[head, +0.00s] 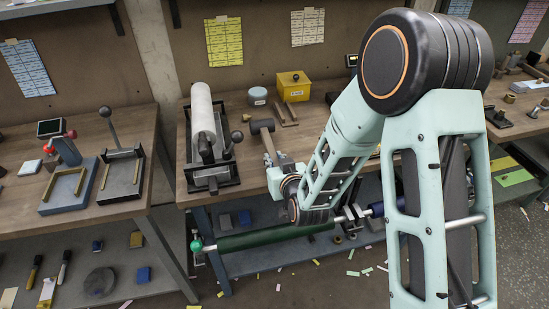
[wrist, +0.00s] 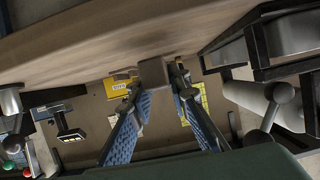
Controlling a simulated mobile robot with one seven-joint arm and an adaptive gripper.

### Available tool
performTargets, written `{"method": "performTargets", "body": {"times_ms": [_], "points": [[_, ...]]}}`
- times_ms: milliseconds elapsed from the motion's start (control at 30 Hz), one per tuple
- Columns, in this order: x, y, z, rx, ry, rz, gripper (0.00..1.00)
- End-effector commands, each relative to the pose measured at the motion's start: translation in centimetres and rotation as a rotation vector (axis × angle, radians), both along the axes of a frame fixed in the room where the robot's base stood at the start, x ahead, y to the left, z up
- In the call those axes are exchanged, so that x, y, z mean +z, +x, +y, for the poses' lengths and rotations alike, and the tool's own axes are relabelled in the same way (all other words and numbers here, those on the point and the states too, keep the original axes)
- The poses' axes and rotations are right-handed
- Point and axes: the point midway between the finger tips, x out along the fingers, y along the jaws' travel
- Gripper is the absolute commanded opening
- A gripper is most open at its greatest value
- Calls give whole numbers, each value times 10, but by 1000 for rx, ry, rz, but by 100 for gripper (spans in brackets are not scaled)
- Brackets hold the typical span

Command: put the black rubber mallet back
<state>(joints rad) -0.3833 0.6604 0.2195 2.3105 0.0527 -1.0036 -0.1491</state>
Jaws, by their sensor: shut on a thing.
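The mallet has a dark block head (head: 262,125) and a pale wooden handle (head: 268,144). It stands out just above the front of the middle bench, head up and away from me. My gripper (head: 275,160) is shut on the handle, right of the white roll's stand. In the wrist view the mallet head (wrist: 152,73) shows between and beyond the blue-padded fingers of my gripper (wrist: 157,84). Whether the mallet touches the bench I cannot tell. The part of the handle inside the gripper is hidden.
A grey tin (head: 257,96) and yellow box (head: 293,84) stand behind. A green roll (head: 270,239) lies along the bench's lower front. Paper scraps litter the floor.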

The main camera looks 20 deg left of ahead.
Motion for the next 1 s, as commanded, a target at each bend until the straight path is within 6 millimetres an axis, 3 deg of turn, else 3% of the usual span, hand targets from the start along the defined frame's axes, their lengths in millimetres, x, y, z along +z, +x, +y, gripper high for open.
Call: {"method": "performTargets", "body": {"times_ms": [1000], "points": [[-12,1,0,0,2,-3,0]]}}
